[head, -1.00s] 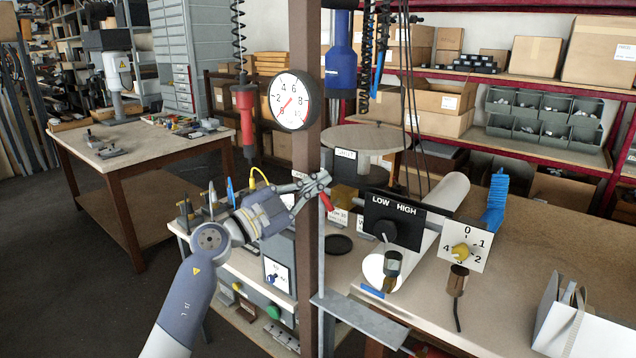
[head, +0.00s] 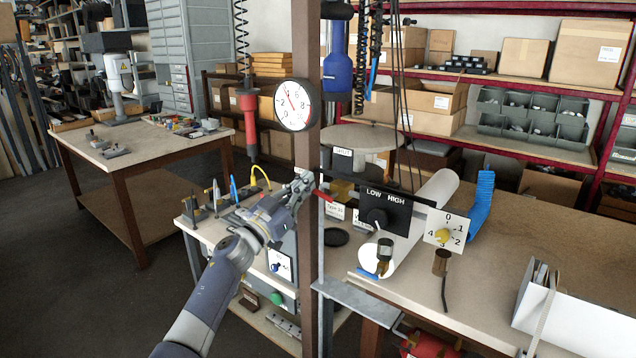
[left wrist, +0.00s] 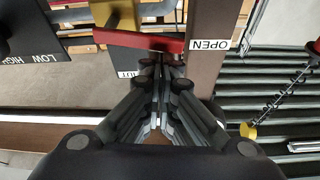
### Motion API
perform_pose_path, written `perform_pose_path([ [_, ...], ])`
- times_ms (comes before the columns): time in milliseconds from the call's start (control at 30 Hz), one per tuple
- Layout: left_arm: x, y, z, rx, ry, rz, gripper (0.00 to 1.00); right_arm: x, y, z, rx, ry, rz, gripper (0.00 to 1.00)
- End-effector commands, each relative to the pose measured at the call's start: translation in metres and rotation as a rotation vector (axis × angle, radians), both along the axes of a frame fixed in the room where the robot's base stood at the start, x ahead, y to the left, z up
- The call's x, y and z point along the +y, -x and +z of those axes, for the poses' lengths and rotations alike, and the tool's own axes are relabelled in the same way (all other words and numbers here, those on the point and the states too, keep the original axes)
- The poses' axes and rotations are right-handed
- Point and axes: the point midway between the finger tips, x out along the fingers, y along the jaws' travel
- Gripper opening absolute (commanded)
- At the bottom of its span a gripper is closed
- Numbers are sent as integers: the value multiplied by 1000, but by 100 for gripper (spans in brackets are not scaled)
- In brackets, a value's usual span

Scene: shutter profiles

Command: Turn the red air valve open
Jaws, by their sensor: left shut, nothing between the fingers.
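The red air valve's lever (head: 323,195) shows as a short red bar beside the brown post, in front of a yellow body (head: 343,188). In the left wrist view the red lever (left wrist: 138,41) lies nearly crosswise, its right end beside the OPEN label (left wrist: 210,45). A second label (left wrist: 130,75), partly hidden and ending in "UT", is below it. My left gripper (head: 306,180) is at the post, close to the lever. In the wrist view its shut, empty fingers (left wrist: 160,66) are just below the lever; contact is unclear. My right gripper is not in view.
A round gauge (head: 297,105) is on the brown post (head: 306,250), its needle pointing to the upper left. A black LOW/HIGH panel (head: 385,212) and a white dial plate (head: 447,230) are to the right. A grey bracket (head: 360,300) juts out below.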

Motion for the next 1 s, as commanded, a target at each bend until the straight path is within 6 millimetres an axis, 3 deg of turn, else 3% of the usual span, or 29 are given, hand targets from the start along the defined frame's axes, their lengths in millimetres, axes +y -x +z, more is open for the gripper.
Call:
perform_pose_path([
  [667, 2, -4, -7, -2, -6, 0, 0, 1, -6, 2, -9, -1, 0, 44],
  [1000, 2, -4, 1, -3, -6, 0, 0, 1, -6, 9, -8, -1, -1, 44],
])
